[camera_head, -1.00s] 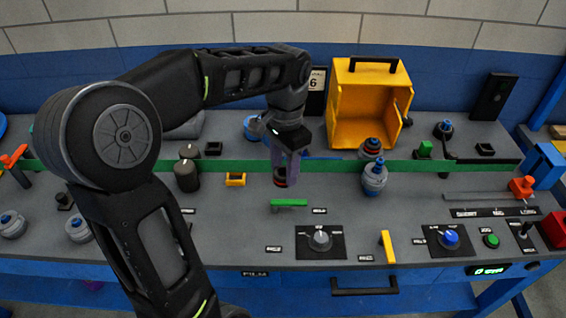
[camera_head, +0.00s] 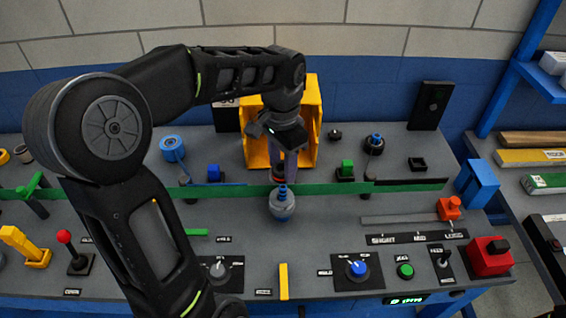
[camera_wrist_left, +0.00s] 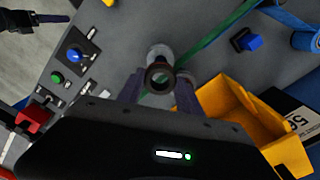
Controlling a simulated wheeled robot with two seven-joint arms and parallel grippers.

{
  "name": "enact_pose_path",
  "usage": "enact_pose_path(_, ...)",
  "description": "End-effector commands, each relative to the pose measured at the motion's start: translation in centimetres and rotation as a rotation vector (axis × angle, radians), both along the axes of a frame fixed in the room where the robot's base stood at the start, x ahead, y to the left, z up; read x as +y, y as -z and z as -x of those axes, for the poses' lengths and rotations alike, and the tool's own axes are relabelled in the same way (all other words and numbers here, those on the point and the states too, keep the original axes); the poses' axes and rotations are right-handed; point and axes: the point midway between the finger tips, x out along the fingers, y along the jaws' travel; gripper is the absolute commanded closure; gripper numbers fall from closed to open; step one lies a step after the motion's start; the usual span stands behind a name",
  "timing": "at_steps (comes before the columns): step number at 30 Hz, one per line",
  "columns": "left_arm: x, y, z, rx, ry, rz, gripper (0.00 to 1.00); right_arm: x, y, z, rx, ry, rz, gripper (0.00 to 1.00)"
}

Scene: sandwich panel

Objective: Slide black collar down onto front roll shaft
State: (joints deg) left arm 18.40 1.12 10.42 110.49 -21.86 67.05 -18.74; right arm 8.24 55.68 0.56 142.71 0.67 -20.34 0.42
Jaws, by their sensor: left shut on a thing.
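My left gripper (camera_head: 284,168) points down with its purple-grey fingers close together. In the left wrist view its fingers (camera_wrist_left: 158,86) are shut on the black collar (camera_wrist_left: 158,78), a dark ring with an open bore. The front roll (camera_head: 282,206) is a grey spool with a blue-topped shaft standing on the bench. In the head view the gripper is just above and behind this shaft, partly overlapped by it. A grey round part (camera_wrist_left: 160,52) shows just beyond the collar in the wrist view. Whether collar and shaft touch cannot be told. A dark gripper, apparently my right one (camera_wrist_left: 52,18), shows at the top left.
The yellow bin (camera_head: 312,110) stands right behind the gripper. A green band (camera_head: 400,188) runs across the bench. A blue knob (camera_head: 357,268) and yellow lever (camera_head: 284,280) are in front.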

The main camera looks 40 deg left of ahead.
Motion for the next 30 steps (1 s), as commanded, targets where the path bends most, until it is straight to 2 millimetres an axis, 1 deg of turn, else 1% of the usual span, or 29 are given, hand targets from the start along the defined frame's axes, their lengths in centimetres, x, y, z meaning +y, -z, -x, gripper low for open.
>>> enact_pose_path(5, 0.0, 0.3, 0.0, 0.000, 0.000, 0.000, 1.00, 0.0, 0.3, -0.1, -0.002, 0.001, -0.001, 0.14)
enact_pose_path(18, 0.0, 2.9, 0.0, 0.000, 0.001, 0.000, 1.00, 0.1, 2.1, -0.3, -0.010, -0.002, -0.005, 0.14)
enact_pose_path(30, 0.0, 3.0, 0.0, 0.000, 0.000, 0.000, 1.00, 0.1, 2.1, -0.4, -0.010, -0.002, -0.006, 0.14)
